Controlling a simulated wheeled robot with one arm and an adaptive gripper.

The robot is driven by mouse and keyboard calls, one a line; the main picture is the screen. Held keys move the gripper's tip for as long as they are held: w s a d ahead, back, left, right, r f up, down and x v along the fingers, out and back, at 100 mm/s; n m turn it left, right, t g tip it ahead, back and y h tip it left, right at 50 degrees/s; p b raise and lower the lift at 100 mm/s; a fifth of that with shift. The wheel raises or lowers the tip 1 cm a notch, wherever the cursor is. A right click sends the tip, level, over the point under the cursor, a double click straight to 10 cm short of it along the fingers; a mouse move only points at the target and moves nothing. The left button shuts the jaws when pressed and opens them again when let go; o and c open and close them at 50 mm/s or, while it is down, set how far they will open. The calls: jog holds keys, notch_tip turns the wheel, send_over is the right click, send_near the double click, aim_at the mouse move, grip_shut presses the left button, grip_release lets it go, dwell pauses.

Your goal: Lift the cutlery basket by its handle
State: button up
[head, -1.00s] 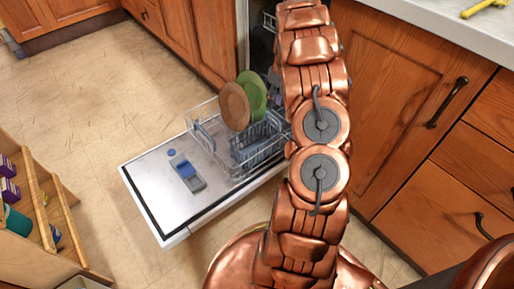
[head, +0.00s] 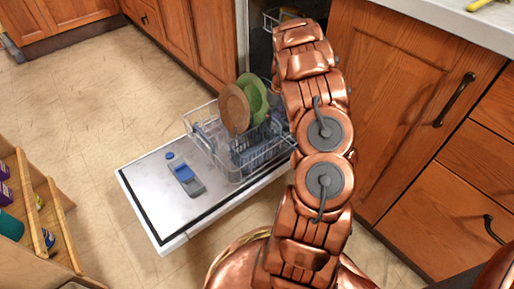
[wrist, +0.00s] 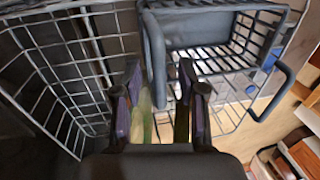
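The blue-grey cutlery basket (head: 258,152) sits in the lower dish rack on the open dishwasher door. In the wrist view the basket (wrist: 200,38) fills the upper middle, and its thick grey handle (wrist: 155,62) runs down its left side. My gripper (wrist: 158,88) is open, one finger on each side of the handle's lower end in the picture. I cannot tell how far apart in depth they are, or whether they touch. In the head view my copper arm hides the gripper.
A brown plate (head: 235,108) and a green plate (head: 256,95) stand in the wire rack (head: 204,135) beside the basket. The dishwasher door (head: 150,190) lies open. A wooden shelf unit (head: 62,225) is at left. Bare floor (head: 85,95) lies between.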

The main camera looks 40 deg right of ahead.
grip_shut()
dwell(0.7)
